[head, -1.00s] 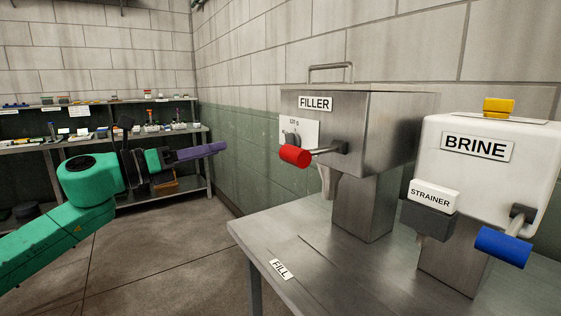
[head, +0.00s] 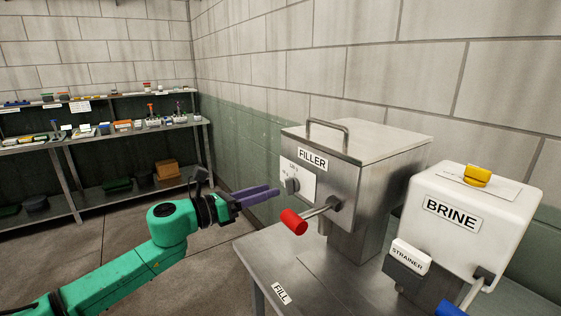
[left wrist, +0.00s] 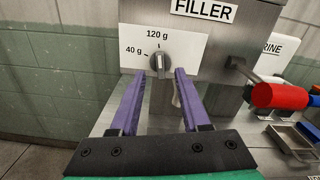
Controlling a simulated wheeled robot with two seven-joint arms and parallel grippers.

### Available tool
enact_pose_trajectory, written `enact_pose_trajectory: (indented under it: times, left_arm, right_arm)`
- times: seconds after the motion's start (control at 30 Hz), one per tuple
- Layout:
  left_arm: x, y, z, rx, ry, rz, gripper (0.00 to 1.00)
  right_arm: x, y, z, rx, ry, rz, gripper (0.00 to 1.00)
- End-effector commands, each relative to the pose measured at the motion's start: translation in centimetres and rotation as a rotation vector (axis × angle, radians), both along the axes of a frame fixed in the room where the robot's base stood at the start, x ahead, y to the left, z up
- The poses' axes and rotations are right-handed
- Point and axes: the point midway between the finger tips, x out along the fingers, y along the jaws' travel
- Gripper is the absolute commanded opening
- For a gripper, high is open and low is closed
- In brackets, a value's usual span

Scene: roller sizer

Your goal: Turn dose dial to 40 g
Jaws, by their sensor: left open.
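The dose dial (head: 292,185) is a small grey knob on a white plate on the front of the steel FILLER machine (head: 372,150). In the left wrist view the dial (left wrist: 159,62) has a 40 g mark at its upper left and a 120 g mark above. Its grip bar stands near upright, roughly towards 120 g. My left gripper (head: 274,191) has purple fingers and is open, pointing at the dial. In the left wrist view its fingertips (left wrist: 157,77) lie either side of and slightly below the dial, seemingly short of it. My right gripper is out of view.
A red-handled lever (head: 293,221) sticks out just right of the dial, close to my left fingers. The white BRINE machine (head: 470,240) stands to the right on the steel table (head: 335,290). Shelves (head: 70,140) line the back wall.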

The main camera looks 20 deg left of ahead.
Motion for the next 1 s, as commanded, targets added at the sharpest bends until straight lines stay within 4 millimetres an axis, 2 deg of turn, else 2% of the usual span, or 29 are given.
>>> enact_pose_trajectory:
  times: [0.03, 0.1, 0.2, 0.3, 0.53, 0.57, 0.6, 0.67, 1.0]
  left_arm:
    - [0.9, -0.7, 1.4, -0.008, 0.000, 0.000, 0.46]
    - [1.9, -1.8, 1.2, -0.004, 0.000, -0.003, 0.46]
    - [3.2, -2.6, 0.6, -0.004, 0.000, 0.001, 0.46]
    - [3.8, -3.2, 0.2, 0.000, 0.000, 0.001, 0.46]
    - [3.9, -3.3, -0.1, 0.001, 0.000, 0.000, 0.46]
    - [3.9, -3.3, -0.1, 0.002, 0.000, 0.001, 0.39]
    - [3.9, -3.3, -0.1, 0.002, 0.000, 0.001, 0.23]
    - [3.9, -3.2, -0.1, 0.001, 0.001, 0.000, 0.00]
    - [3.9, -3.2, 0.0, -0.009, 0.009, 0.000, 0.00]
  right_arm:
    - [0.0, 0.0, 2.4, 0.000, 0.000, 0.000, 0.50]
    - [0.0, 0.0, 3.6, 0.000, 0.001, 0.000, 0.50]
    - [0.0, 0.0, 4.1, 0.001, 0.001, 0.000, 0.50]
    - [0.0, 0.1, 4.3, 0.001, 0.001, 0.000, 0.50]
    - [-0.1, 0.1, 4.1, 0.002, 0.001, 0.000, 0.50]
    - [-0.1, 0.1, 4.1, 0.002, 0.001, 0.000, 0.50]
    - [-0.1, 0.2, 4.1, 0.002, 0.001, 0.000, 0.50]
    - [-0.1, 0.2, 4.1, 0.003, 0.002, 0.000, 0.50]
    - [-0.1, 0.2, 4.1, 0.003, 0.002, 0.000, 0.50]
